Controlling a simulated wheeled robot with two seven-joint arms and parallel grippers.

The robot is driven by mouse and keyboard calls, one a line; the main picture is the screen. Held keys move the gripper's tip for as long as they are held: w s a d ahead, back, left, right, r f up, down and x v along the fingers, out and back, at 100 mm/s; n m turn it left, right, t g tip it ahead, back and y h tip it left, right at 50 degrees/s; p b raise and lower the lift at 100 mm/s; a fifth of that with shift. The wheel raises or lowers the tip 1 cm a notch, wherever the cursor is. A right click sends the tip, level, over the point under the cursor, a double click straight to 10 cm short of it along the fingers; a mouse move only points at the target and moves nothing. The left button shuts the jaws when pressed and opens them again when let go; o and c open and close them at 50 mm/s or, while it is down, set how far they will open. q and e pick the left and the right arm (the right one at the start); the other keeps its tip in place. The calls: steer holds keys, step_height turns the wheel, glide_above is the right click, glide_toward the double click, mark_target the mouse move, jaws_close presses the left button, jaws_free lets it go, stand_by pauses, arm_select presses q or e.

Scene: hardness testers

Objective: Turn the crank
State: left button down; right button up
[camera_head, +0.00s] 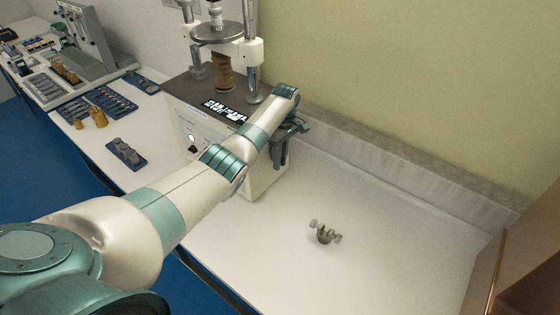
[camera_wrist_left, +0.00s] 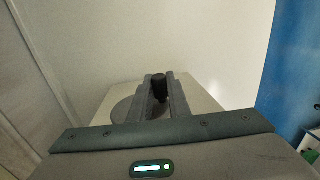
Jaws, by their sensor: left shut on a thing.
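The hardness tester (camera_head: 262,183) stands on the white bench, with a dark top and a white body. My left gripper (camera_head: 282,158) is at its right side, and my forearm hides part of the tester. In the left wrist view my left gripper (camera_wrist_left: 161,92) is shut on the black crank handle (camera_wrist_left: 159,80), which sits between the two fingers. A grey round disc (camera_wrist_left: 122,109) shows behind the fingers on the tester's side face, partly hidden. The crank is not visible in the head view. My right gripper is not in view.
A small metal winged part (camera_head: 324,234) lies on the bench to the right of the tester. Blue trays of small pieces (camera_head: 126,153) and another grey device (camera_head: 85,60) stand to the left. A wall runs along the back, and a brown box-like thing (camera_head: 520,265) is at the right edge.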

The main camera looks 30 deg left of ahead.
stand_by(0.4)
arm_select(q)
steer(key=c, duration=1.7)
jaws_free()
steer(key=shift+a, duration=0.1)
steer(key=shift+o, duration=0.2)
steer(key=shift+r, duration=0.1)
step_height(320, 180, up, 17)
steer(key=w, duration=0.2)
steer(key=shift+p, duration=0.35)
steer(key=shift+d, duration=0.2)
